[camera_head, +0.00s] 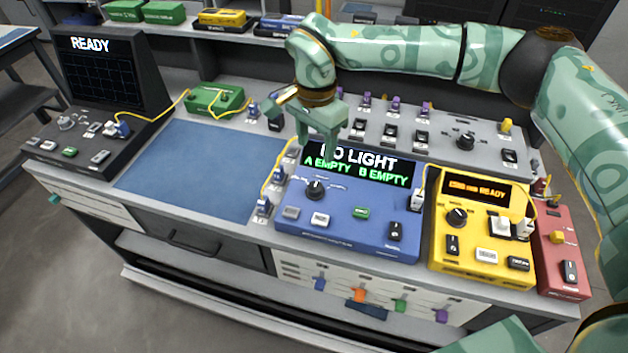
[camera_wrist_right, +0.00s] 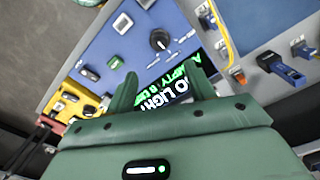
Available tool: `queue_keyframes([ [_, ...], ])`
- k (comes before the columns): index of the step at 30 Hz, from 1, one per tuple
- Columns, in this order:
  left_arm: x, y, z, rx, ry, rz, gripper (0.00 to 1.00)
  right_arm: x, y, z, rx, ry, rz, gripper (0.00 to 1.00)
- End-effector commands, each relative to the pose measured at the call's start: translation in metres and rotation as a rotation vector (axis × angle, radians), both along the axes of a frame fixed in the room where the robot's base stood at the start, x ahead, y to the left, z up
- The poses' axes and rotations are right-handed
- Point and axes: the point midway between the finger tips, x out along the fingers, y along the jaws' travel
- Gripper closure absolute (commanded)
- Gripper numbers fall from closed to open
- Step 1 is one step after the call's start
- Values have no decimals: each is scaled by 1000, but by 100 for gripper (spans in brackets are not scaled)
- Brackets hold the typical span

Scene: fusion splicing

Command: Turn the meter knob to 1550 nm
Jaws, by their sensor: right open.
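The blue meter (camera_head: 345,220) stands at the middle of the bench, its screen reading "NO LIGHT, A EMPTY, B EMPTY" with the first letters partly covered. Its round black knob (camera_head: 315,190) is left of and below the screen; the scale marks are too small to read. The knob also shows in the right wrist view (camera_wrist_right: 160,40), beyond the fingertips, with a pale pointer line. My right gripper (camera_head: 306,124) is open and empty, above the meter's back left edge. In the right wrist view the fingers (camera_wrist_right: 162,82) stand apart, with the screen behind them. My left gripper is not in view.
A yellow box (camera_head: 480,263) with its own knob and a red box (camera_head: 560,255) stand right of the meter. A switch panel (camera_head: 440,133) lies behind. Yellow cables loop near the meter's left side. The blue mat (camera_head: 190,170) at the left is clear.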

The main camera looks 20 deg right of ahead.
Motion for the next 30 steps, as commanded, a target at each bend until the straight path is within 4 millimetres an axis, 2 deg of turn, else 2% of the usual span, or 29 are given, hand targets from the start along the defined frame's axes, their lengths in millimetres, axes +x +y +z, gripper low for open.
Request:
queue_keyframes([
  [1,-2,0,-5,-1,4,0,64,-1,0,-18,0,8,-1,46],
  [3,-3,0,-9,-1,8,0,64,-1,1,-37,1,7,-1,46],
  [9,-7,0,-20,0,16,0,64,-1,1,-85,2,7,-1,46],
  [12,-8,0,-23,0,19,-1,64,-1,1,-102,3,5,-1,46],
  [18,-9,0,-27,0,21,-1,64,-1,1,-120,3,1,-1,46],
  [27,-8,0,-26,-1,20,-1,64,0,1,-121,3,1,-1,46],
  [28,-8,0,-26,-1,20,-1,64,0,1,-121,3,1,0,52],
  [30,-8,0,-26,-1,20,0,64,0,1,-121,3,1,0,71],
])
